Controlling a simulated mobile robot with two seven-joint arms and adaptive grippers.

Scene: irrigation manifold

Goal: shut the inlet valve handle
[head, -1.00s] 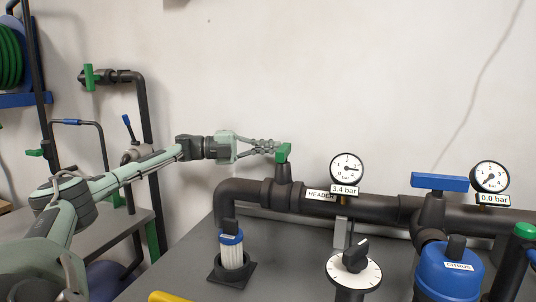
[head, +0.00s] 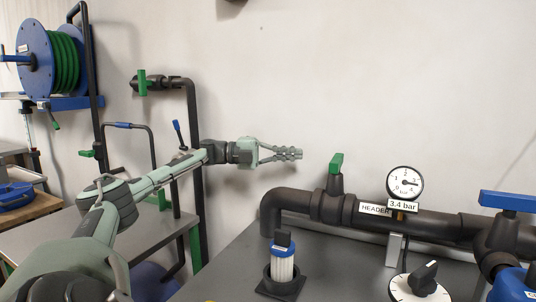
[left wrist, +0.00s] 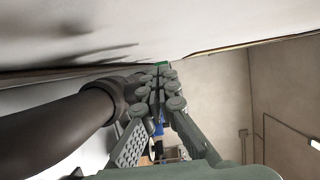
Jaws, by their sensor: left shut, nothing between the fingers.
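A green handle (head: 336,163) stands on the stem at the left end of the dark header pipe (head: 300,200); no label shows whether it is the inlet valve. My left gripper (head: 297,153) is shut and empty, left of this handle with a gap of bare wall between them in the head view. In the left wrist view my closed fingers (left wrist: 163,82) point ahead beside a dark pipe (left wrist: 75,120). A bit of green (left wrist: 161,65) shows just past the fingertips, mostly hidden. My right gripper is not in view.
A gauge (head: 405,184) reads 3.4 bar above the header. A blue handle (head: 512,201), a filter (head: 283,262) and a dial (head: 421,284) are to the right and front. Another green handle (head: 142,83) is on a wall pipe at left. The wall above is clear.

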